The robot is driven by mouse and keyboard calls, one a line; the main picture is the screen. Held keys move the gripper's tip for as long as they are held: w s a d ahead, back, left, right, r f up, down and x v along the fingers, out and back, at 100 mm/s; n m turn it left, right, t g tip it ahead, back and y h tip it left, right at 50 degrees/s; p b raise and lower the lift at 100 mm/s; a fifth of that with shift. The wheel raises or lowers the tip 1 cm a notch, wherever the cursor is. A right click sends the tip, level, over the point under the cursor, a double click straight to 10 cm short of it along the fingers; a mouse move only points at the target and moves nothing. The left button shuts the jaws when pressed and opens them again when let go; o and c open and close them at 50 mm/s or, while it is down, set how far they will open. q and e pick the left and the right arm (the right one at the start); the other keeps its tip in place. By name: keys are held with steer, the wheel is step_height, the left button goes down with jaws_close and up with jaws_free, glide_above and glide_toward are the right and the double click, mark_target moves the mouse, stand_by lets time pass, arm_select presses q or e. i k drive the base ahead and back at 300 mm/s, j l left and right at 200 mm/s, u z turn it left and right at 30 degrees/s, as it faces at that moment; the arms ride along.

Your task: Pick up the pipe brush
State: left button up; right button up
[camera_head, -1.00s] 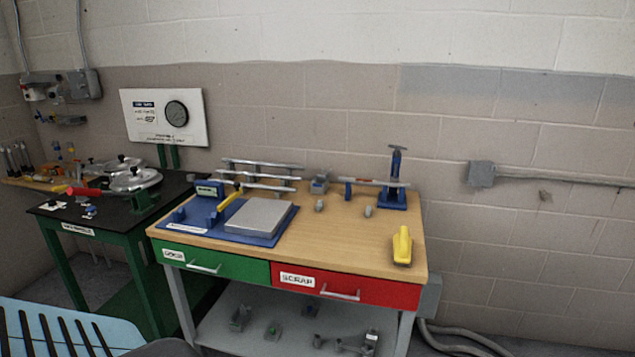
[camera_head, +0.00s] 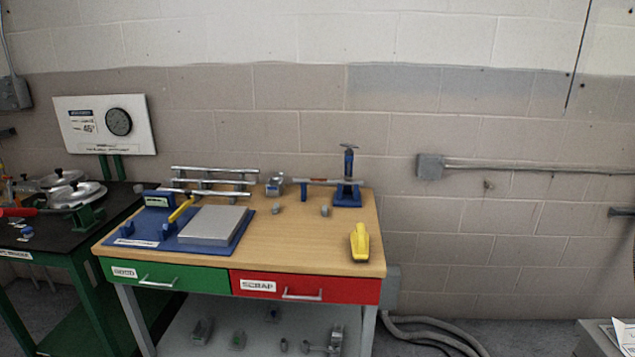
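I cannot make out for certain which thing is the pipe brush. A yellow hand-sized object with a dark underside (camera_head: 360,243) lies near the right end of the wooden workbench (camera_head: 310,240); it is too small to tell if it is a brush. A thin rod with a reddish part (camera_head: 318,181) lies level between a small blue support (camera_head: 304,191) and a blue stand with a screw top (camera_head: 348,185). Neither of my grippers is in view.
The bench has a green drawer (camera_head: 190,278) and a red drawer marked SCRAP (camera_head: 330,290). A black-topped table (camera_head: 100,222) is at left. Hoses (camera_head: 420,335) lie on the floor at right.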

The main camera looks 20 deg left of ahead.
mark_target(359, 238)
steer(key=i+j, duration=0.3)
steer(key=j, duration=0.15)
steer(key=i+j, duration=0.25)
steer(key=j, duration=0.15)
steer(key=i+j, duration=0.3)
steer(key=j, duration=0.15)
steer(key=j+z, duration=0.1)
steer(key=z, duration=0.35)
steer(key=i, duration=0.05)
